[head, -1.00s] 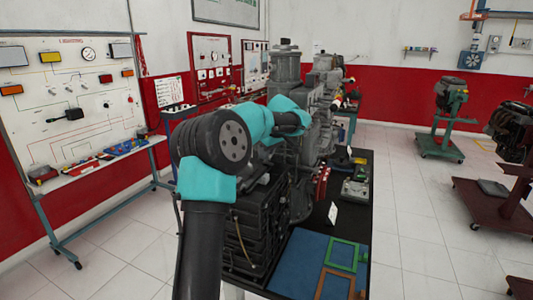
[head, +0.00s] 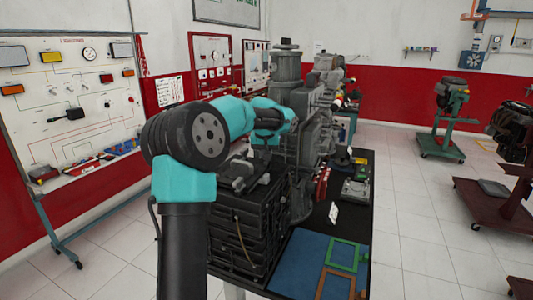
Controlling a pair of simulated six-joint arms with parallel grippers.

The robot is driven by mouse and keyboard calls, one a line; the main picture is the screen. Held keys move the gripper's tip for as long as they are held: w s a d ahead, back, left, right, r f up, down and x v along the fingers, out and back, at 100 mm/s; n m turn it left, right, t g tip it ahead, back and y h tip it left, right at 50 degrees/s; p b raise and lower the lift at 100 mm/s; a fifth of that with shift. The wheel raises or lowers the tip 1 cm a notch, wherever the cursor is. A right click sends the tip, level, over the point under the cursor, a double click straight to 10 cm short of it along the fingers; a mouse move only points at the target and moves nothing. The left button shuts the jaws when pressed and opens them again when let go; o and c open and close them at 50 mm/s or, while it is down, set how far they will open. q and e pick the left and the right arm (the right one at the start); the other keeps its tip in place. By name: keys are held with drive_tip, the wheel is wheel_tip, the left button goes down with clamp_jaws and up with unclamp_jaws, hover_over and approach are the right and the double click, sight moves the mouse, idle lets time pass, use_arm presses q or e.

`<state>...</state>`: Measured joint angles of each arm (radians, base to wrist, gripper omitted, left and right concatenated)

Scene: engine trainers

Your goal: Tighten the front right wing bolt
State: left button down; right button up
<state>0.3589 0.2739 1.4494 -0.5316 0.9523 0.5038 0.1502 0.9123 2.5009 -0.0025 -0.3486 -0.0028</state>
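The front right wing bolt cannot be made out in the head view; it is too small or hidden. A dark ribbed engine block (head: 245,228) stands on the near part of the table, with taller grey engine units (head: 292,95) behind it. One teal and black arm comes up at left of centre and reaches forward over the near block; I take it as my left arm. Its wrist (head: 268,118) is above the block's far end, in front of the grey engine. Its fingers cannot be told apart from the dark parts there. My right gripper is not in view.
The black table (head: 355,222) holds a blue mat (head: 300,255) with green and orange frames, a small white card (head: 333,213) and loose parts. A trainer board (head: 65,110) stands at left. Engine stands (head: 440,140) are at right. The tiled floor between is clear.

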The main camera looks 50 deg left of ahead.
use_arm(q)
drive_tip(key=shift+m+t+h, duration=0.4)
drive_tip(key=shift+m+h, duration=0.1)
drive_tip(key=shift+m, duration=1.2)
drive_tip(key=c, duration=1.1)
unclamp_jaws()
drive_tip(key=v, duration=1.7)
drive_tip(key=shift+r, duration=0.2)
